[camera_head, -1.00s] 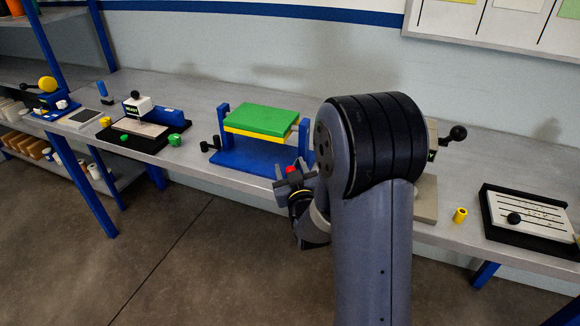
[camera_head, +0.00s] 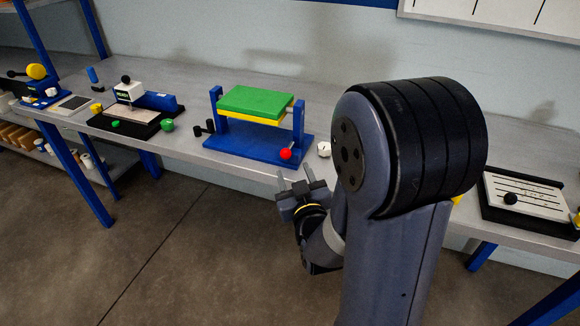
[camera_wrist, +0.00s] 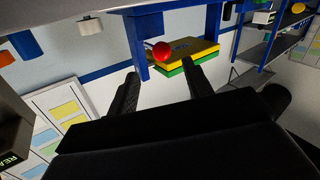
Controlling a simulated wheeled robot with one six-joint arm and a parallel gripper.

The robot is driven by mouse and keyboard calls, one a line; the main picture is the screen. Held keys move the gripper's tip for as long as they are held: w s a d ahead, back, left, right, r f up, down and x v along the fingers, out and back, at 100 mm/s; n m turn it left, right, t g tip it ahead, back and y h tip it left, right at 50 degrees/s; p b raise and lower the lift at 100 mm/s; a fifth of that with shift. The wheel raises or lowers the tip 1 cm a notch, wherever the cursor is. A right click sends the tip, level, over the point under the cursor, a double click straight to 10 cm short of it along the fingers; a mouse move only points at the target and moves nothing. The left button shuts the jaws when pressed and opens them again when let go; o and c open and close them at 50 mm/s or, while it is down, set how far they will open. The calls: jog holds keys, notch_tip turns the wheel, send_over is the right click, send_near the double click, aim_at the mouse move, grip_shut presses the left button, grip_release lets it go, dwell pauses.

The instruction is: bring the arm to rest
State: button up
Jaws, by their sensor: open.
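My gripper (camera_head: 296,183) is open and empty in the head view. It hangs in front of the bench's front edge, below and apart from the blue stand (camera_head: 262,146) with the green-and-yellow block (camera_head: 256,103). In the wrist view my gripper (camera_wrist: 160,85) shows two dark fingers spread apart with nothing between them. The red knob (camera_wrist: 161,51) of the stand shows beyond the fingertips, apart from them. My arm covers part of the bench to the right of the stand.
The grey bench (camera_head: 215,165) runs across the view. A black-based device with a white head (camera_head: 129,92) stands left of the stand. A slotted white panel (camera_head: 525,194) lies at the right. A white dial (camera_head: 324,149) sits beside the stand. Open floor lies in front.

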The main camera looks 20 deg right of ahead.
aim_at(285, 158)
jog(key=w+p, duration=0.1)
jog(key=w, duration=0.4)
jog(key=w+p, duration=0.1)
jog(key=w, duration=0.5)
jog(key=shift+d, duration=0.2)
jog(key=shift+s+a+p, duration=0.5)
jog(key=shift+s+p, duration=0.15)
jog(key=shift+s, duration=0.1)
jog(key=shift+w+d+f, duration=0.1)
